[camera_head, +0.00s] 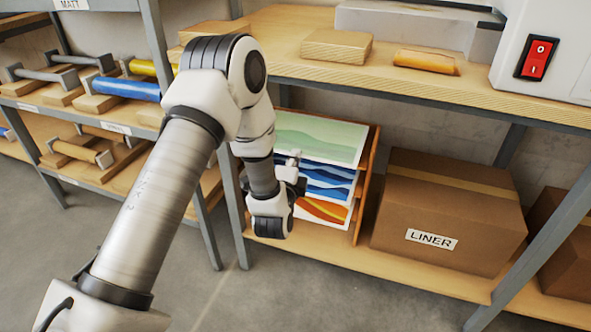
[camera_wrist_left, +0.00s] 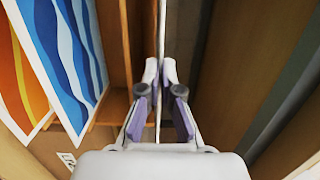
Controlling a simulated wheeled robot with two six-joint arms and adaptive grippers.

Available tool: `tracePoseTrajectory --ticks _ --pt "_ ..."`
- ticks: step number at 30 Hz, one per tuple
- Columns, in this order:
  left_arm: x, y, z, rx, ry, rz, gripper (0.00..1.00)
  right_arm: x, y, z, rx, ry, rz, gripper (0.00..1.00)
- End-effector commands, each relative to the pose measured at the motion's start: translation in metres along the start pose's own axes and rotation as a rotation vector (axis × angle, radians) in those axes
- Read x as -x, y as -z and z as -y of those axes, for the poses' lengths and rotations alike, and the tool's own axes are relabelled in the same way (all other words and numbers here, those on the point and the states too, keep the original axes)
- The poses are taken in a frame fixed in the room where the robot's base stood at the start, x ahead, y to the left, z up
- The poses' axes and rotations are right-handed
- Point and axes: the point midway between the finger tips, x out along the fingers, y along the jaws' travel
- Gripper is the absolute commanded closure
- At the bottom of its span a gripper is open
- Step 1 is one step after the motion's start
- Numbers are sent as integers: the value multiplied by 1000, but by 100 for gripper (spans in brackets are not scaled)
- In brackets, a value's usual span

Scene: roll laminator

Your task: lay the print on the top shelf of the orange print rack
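The print, a white-bordered sheet with green hill bands (camera_head: 322,138), lies roughly level at the top of the orange print rack (camera_head: 366,185) under the bench. My left gripper (camera_head: 292,160) is at its front edge. In the left wrist view my left gripper (camera_wrist_left: 159,68) is closed on a thin sheet seen edge-on (camera_wrist_left: 159,25). A blue wave print (camera_head: 325,180) and an orange print (camera_head: 322,209) lie on the shelves below; both also show in the left wrist view. Whether the green print touches the top shelf I cannot tell. My right gripper is out of view.
A cardboard box marked LINER (camera_head: 447,212) stands right of the rack. The wooden bench top (camera_head: 430,87) is above. A grey bench leg (camera_head: 233,195) is close left of my wrist. Shelves with rolls (camera_head: 128,88) stand at the left.

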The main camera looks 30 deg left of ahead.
Motion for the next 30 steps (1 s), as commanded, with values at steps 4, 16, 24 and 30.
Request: tracePoseTrajectory --ticks 4,16,24,30 --pt "-13 -2 -6 0 1 0 100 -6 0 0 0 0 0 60" --pt "-13 -2 -36 0 0 0 100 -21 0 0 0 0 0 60" --pt "-12 -2 -40 0 -1 0 69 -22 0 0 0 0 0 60" --pt "-12 -2 -40 0 -1 0 69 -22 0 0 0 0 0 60"
